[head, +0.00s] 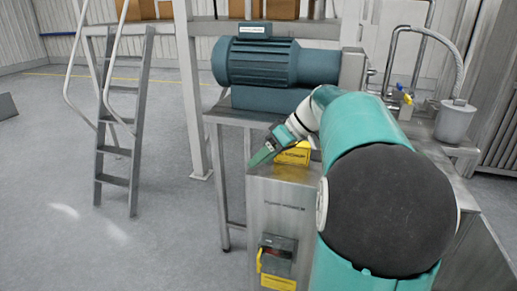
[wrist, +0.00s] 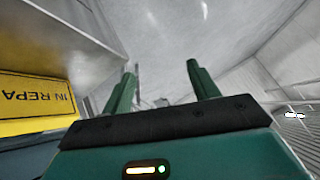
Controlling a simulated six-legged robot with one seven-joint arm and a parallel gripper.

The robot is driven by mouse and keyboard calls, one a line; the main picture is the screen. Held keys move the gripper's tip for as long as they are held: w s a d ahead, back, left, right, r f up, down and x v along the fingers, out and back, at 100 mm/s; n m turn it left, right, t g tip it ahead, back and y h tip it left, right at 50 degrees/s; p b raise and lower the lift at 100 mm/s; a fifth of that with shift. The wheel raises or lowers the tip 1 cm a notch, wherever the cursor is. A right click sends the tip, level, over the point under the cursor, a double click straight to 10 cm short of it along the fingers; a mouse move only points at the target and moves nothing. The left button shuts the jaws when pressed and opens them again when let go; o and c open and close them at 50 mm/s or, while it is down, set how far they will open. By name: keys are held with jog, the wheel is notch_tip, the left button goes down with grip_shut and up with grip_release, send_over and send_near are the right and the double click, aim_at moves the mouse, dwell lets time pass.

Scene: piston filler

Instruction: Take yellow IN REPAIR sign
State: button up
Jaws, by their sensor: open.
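The yellow IN REPAIR sign (head: 294,155) is at the top of the steel cabinet in the head view, partly covered by my arm and gripper. In the wrist view, the yellow sign (wrist: 35,98) is at the left edge, upside down and cut off by the frame. My gripper (head: 262,155) is just left of the sign in the head view. In the wrist view, my gripper (wrist: 161,66) has its two green fingers apart with nothing between them. The sign lies off to the side of the fingers, not between them.
The steel cabinet (head: 283,205) bears a switch (head: 277,255) with a yellow label below. A blue-green motor (head: 265,62) stands on a frame behind. A grey ladder (head: 122,125) is at left. A hopper with a hose (head: 455,122) is at right.

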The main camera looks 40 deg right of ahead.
jog(key=s+d+r+n+t+y, duration=0.1)
jog(key=s+d+n+t+y, duration=0.15)
jog(key=d, duration=1.35)
jog(key=n+t, duration=0.1)
jog(key=t, duration=0.3)
send_near(292, 152)
jog(key=s+d+r, duration=0.3)
jog(key=d+r, duration=0.1)
jog(key=d, duration=0.1)
jog(key=shift+g, duration=0.25)
jog(key=x, duration=1.3)
jog(key=shift+w+a, duration=0.15)
jog(key=shift+w, duration=0.05)
jog(key=shift+c, duration=0.4)
jog(key=c, duration=1)
